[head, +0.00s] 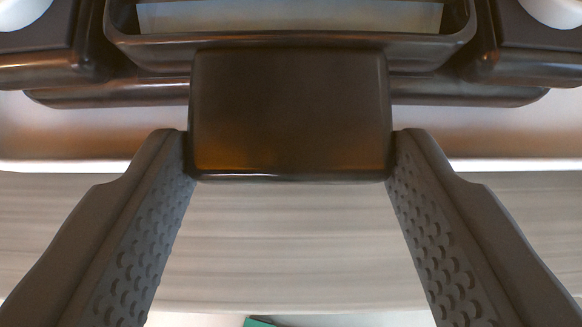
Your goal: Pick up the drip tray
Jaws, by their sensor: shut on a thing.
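A dark, glossy block (290,115) fills the space between the fingertips of my gripper (290,150), which touch its left and right sides. The block appears to be the front part of the drip tray. Behind it, at the top of the head view, is a dark tray-like body with a rounded rim (290,42) and a pale inside. Its far end is cut off by the frame. I cannot tell exactly how the block joins this body.
Dark housings flank the tray at the upper left (45,50) and upper right (535,45), each with a white round thing partly in view. A pale striped surface (300,240) lies below. A small green thing (258,323) shows at the bottom edge.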

